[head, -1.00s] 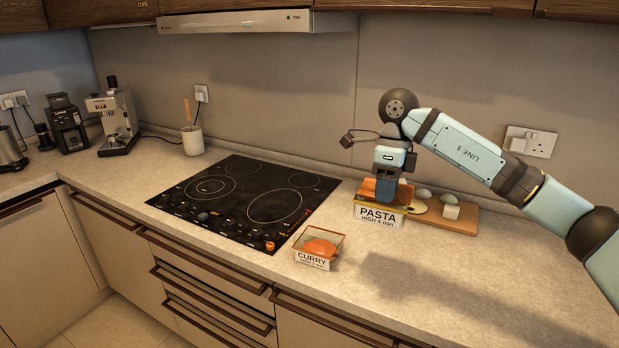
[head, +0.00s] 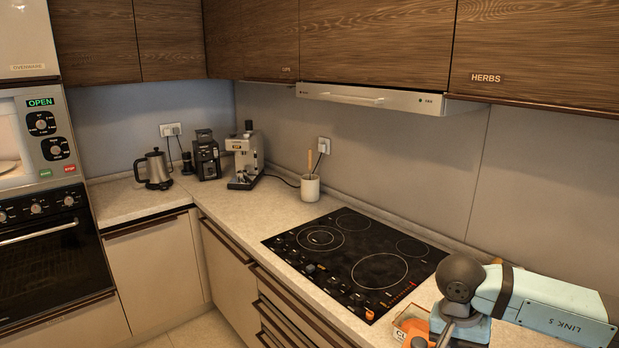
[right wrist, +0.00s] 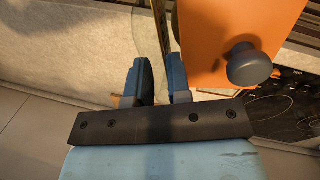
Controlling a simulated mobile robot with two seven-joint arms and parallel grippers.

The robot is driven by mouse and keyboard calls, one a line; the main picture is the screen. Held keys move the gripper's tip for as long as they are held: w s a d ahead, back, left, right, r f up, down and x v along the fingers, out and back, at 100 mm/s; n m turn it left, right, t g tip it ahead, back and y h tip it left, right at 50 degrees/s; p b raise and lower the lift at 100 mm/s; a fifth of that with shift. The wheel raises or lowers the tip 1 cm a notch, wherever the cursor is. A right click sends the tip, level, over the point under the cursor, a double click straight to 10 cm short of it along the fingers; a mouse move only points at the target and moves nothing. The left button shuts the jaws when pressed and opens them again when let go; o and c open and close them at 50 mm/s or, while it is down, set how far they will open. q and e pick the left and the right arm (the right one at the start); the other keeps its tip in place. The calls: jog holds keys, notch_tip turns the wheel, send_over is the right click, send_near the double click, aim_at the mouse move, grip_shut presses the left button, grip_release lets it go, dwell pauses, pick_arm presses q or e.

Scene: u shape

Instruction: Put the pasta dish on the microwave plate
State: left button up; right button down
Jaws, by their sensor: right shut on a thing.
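My right arm comes in at the lower right of the head view, with its wrist (head: 462,285) over the counter. Its fingers are cut off or hidden there. In the right wrist view my right gripper (right wrist: 160,86) is shut on a thin upright wall with a yellowish rim, which I take as the pasta dish (right wrist: 159,25). Its PASTA label is not visible. The microwave (head: 45,135) is at the left edge of the head view, its display reading OPEN. A pale plate (head: 7,166) shows partly inside. My left gripper is not in view.
An orange panel with a grey knob (right wrist: 249,64) is close to the gripper.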

jog(key=s+n, duration=0.1)
jog(key=s+a+n+p, duration=0.1)
jog(key=n, duration=0.1)
jog(key=s+a+n+t, duration=0.1)
jog(key=n, duration=0.1)
jog(key=shift+f+p, duration=0.35)
jog(key=shift+f, duration=0.05)
jog(key=shift+s+a+f+n, duration=0.25)
jog(key=shift+s+n, duration=0.05)
jog(key=shift+n, duration=0.5)
